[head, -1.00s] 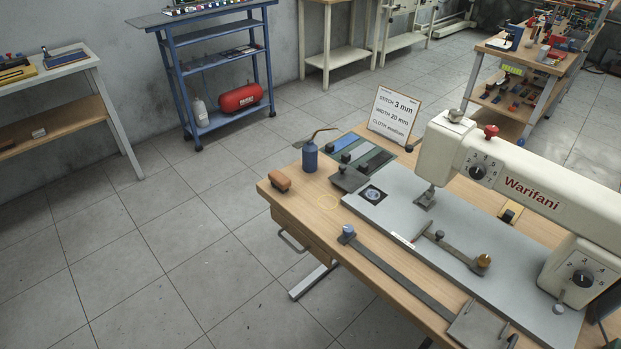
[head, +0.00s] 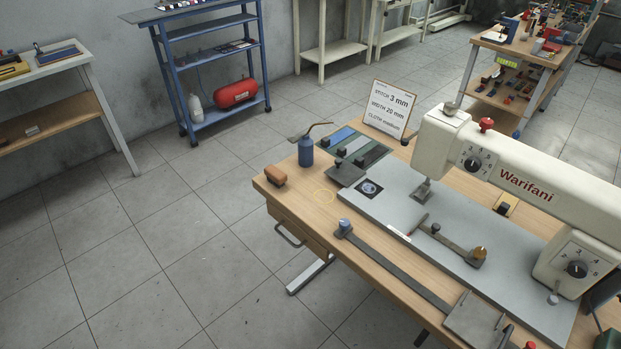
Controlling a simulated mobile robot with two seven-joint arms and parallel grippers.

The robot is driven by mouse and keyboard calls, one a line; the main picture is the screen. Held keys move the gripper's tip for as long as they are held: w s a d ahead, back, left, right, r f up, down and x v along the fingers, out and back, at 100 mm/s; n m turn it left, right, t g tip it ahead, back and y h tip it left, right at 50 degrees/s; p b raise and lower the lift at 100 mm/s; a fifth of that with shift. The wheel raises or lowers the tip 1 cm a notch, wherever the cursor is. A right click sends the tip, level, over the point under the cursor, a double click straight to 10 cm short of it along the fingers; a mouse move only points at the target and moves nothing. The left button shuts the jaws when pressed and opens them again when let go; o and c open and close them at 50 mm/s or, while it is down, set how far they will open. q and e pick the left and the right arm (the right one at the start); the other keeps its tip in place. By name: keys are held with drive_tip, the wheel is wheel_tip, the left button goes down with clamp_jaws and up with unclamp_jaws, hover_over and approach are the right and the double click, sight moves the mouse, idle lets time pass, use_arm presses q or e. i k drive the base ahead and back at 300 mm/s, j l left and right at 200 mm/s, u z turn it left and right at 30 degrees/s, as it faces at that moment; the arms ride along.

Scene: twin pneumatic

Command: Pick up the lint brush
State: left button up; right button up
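The lint brush appears to be the small brown block-shaped brush (head: 276,176) lying on the far left corner of the wooden sewing table (head: 300,205). A blue oil can (head: 306,153) with a thin spout stands just behind and to the right of it. Neither of my grippers shows in the head view.
A cream sewing machine (head: 520,185) on a grey plate fills the table's right side. A sign card (head: 388,108) stands at the back. A long metal guide bar (head: 395,265) lies along the front. Open tiled floor (head: 150,260) is to the left, with a blue shelf rack (head: 209,75) behind.

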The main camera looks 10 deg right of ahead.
sight(276, 177)
drive_tip(key=i+j, duration=0.7)
drive_tip(key=i+z, duration=0.05)
